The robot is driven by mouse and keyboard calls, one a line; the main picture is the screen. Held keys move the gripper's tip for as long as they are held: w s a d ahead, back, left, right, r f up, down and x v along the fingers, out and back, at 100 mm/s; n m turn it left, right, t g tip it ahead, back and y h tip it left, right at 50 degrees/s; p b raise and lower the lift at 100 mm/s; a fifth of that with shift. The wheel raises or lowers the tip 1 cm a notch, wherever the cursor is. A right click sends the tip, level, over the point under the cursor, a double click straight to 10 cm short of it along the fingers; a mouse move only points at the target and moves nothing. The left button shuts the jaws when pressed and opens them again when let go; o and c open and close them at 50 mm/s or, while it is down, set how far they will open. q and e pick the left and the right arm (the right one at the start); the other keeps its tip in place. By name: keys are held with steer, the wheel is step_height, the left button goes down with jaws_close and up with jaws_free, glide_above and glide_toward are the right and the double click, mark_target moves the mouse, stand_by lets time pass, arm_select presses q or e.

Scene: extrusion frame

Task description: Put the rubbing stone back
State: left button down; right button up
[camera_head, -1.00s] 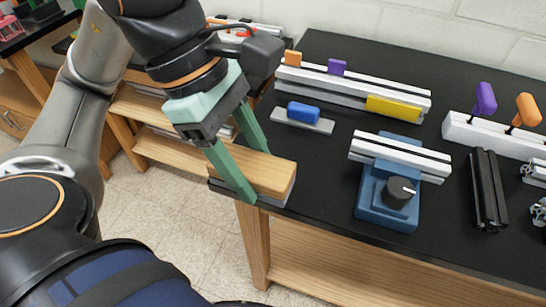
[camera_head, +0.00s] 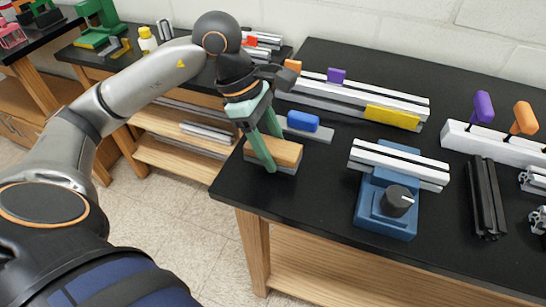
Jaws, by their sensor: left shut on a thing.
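The rubbing stone (camera_head: 284,152) looks like a block with a tan wooden top and a grey underside. It is at the left front part of the black bench top (camera_head: 300,200). My left gripper (camera_head: 268,150) is shut on it, with green fingers across its wooden top and sides. I cannot tell whether the grey underside touches the bench. My right gripper is not in view.
A blue block on a grey plate (camera_head: 304,122) lies just behind the stone. A blue fixture with a black knob (camera_head: 384,205) and a rail stands to the right. Long rails with a yellow piece (camera_head: 392,118) lie at the back. The front left bench corner is clear.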

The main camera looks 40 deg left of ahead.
arm_select(q)
steer(key=shift+w+f, duration=0.1)
steer(key=shift+f, duration=1.55)
steer(key=shift+f, duration=0.15)
steer(key=shift+c, duration=1.1)
jaws_free()
steer(key=shift+r, duration=0.2)
steer(key=v, duration=1.2)
steer(key=shift+p, duration=0.4)
